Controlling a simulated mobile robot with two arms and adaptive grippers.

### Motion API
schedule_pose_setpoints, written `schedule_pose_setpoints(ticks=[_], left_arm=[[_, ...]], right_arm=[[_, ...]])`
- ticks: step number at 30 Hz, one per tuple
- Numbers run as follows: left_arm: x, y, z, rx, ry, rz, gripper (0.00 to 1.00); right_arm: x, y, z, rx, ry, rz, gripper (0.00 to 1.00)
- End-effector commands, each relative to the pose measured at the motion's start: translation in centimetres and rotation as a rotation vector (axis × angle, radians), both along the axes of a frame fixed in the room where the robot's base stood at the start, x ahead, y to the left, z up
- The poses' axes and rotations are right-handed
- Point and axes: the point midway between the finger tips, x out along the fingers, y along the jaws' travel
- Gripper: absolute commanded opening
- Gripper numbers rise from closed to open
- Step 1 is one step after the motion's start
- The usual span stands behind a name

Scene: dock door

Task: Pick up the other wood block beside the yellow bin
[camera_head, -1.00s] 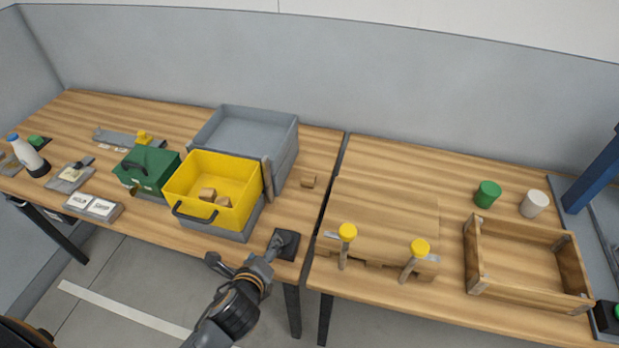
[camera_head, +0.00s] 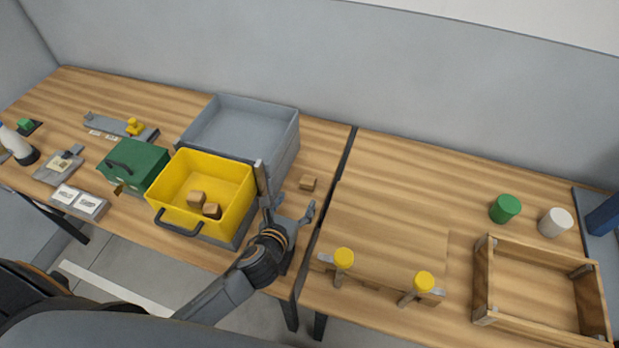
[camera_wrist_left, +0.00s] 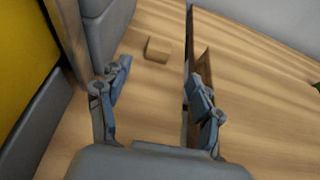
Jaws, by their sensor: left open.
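A small wood block (camera_head: 308,183) lies on the table to the right of the yellow bin (camera_head: 178,180), near the seam between the two tables. It also shows in the left wrist view (camera_wrist_left: 158,49), ahead of the fingertips and between them. Two more wood blocks (camera_head: 197,199) lie inside the yellow bin. My left gripper (camera_head: 290,205) is open and empty, just in front of the block and apart from it. In the left wrist view its two fingers (camera_wrist_left: 160,85) are spread. My right gripper is not in view.
A grey bin (camera_head: 240,120) stands behind the yellow bin, with an upright board (camera_head: 262,183) close on the gripper's left. A green box (camera_head: 140,165) is further left. On the right table are yellow-topped clamps (camera_head: 343,258) and a wooden crate (camera_head: 483,275).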

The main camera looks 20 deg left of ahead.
Motion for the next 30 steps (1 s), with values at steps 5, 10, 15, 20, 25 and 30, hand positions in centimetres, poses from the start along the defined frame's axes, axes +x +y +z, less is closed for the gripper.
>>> schedule_pose_setpoints(ticks=[5,10,15,20,25,30], left_arm=[[3.6,-0.1,-1.2,-0.004,-0.002,0.003,0.65],[5.5,-0.1,-2.1,-0.002,-0.001,0.002,0.65],[6.5,-0.1,-2.4,-0.005,-0.002,0.002,0.65],[8.7,-0.1,-3.0,-0.006,0.0,0.005,0.65],[10.5,0.0,-3.9,-0.004,-0.001,0.003,0.65],[10.8,-0.1,-4.0,-0.004,0.0,0.002,0.65]], right_arm=[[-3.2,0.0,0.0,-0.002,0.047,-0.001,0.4],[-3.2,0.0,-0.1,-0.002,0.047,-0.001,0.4],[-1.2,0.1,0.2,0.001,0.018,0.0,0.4],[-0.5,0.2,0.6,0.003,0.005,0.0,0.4],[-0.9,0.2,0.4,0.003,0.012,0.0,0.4],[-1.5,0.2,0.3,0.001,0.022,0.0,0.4]])
